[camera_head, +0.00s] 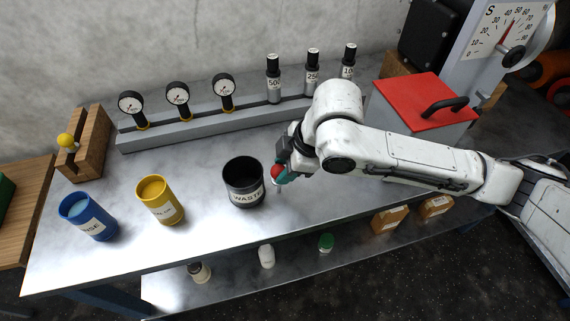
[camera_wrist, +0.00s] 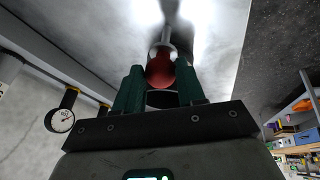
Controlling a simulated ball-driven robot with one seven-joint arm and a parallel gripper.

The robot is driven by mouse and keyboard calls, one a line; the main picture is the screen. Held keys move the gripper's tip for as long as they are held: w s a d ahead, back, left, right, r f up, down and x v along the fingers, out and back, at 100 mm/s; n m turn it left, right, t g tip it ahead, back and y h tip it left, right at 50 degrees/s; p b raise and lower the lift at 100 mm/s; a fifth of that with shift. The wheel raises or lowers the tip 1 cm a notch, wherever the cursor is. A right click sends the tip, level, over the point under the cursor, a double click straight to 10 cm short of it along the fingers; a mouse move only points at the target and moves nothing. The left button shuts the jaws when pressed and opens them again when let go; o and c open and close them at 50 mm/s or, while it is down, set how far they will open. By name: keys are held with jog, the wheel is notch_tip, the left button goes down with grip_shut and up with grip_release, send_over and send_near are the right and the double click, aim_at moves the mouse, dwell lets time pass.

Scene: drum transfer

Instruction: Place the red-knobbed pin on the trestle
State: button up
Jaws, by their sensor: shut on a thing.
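The red-knobbed pin shows its red knob (camera_head: 276,171) in my gripper (camera_head: 283,175), just right of the black waste cup and above the metal bench. In the wrist view, the knob (camera_wrist: 160,68) sits between the teal fingers of my gripper (camera_wrist: 160,82), with a grey shaft running away from it. My gripper is shut on it. A notched wooden stand (camera_head: 93,142), which looks like the trestle, is at the far left of the bench. A yellow knob (camera_head: 67,141) sits at its notch. My gripper is well to the right of this stand.
A black waste cup (camera_head: 244,186), a yellow cup (camera_head: 160,200) and a blue cup (camera_head: 87,217) stand along the bench. Behind them a grey rail (camera_head: 190,131) carries gauges and black weights. A red-lidded box (camera_head: 424,101) stands behind my arm. Bottles and small boxes sit on the lower shelf.

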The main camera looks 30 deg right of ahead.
jog(key=shift+f, duration=0.1)
jog(key=o, duration=1.1)
jog(key=shift+r, duration=0.25)
jog(key=v, duration=1.2)
jog(key=shift+f, duration=0.1)
